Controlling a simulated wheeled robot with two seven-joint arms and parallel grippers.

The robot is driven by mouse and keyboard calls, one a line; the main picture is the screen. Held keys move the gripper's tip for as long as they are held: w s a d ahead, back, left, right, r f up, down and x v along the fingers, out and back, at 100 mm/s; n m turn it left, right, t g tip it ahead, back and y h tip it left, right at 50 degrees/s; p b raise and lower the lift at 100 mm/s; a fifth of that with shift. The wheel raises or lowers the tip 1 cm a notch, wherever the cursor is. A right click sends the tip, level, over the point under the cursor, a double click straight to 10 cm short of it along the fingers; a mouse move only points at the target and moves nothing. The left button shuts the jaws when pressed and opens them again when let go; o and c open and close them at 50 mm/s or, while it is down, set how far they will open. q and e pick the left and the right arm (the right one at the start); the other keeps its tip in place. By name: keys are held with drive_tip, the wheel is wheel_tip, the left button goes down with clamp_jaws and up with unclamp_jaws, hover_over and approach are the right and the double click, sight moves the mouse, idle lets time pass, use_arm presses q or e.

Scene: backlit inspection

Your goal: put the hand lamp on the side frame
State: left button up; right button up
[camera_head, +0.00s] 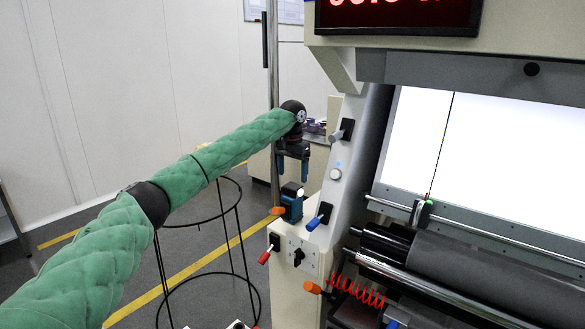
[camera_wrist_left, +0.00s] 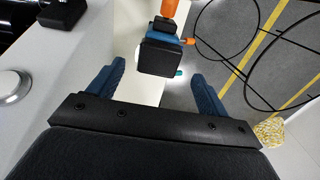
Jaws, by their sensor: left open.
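What looks like the hand lamp is a small blue and black block (camera_head: 291,207) by the outer edge of the cream side frame (camera_head: 314,236). In the left wrist view its black face (camera_wrist_left: 160,58) lies between and just beyond my fingers, with a pale glow beneath it. I cannot tell what supports it. My left gripper (camera_head: 292,171) is above it, blue fingers pointing down, open and empty. Its fingers spread on either side of the block in the wrist view (camera_wrist_left: 158,74), without visible contact. My right gripper is out of view.
Knobs and levers stick out of the side frame, including a red-tipped lever (camera_head: 265,257) and a rotary switch (camera_head: 298,256). A red coiled cord (camera_head: 358,291) and a dark roller (camera_head: 480,275) are at right. A black wire stand (camera_head: 205,280) stands on the floor at left.

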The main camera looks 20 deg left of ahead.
use_arm(q)
drive_tip(key=shift+r+b, duration=0.6)
drive_tip(key=shift+r, duration=1.35)
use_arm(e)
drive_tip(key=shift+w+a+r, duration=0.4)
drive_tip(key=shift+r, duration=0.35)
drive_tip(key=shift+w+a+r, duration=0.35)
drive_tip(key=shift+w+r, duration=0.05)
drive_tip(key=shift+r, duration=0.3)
